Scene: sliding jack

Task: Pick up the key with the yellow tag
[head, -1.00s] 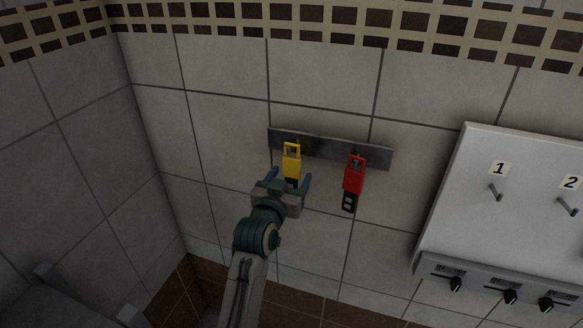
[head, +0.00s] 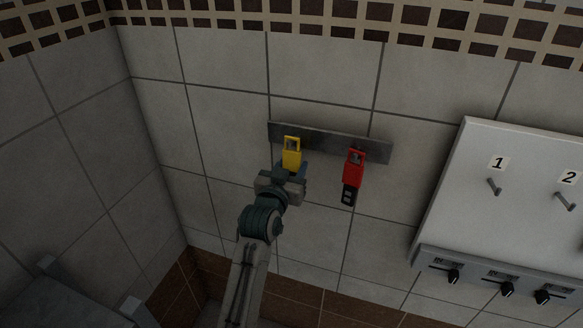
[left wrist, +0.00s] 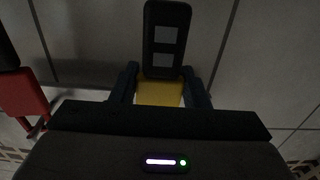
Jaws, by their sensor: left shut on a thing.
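The key with the yellow tag (head: 291,154) is at the left part of the dark wall strip, upright, its top overlapping the strip; whether it still hangs on a hook I cannot tell. My left gripper (head: 291,170) comes from below and is shut on it. In the left wrist view, the fingers press on both sides of the yellow tag (left wrist: 160,92), and the black key part (left wrist: 166,40) with two grey squares sticks out beyond them. In the head view the gripper hides that black part. My right gripper is not in view.
A key with a red tag (head: 353,168) hangs to the right on the same dark strip (head: 325,140). Farther right is a white panel (head: 465,200) with numbered hooks and black knobs (head: 508,289) below. The tiled wall between is clear.

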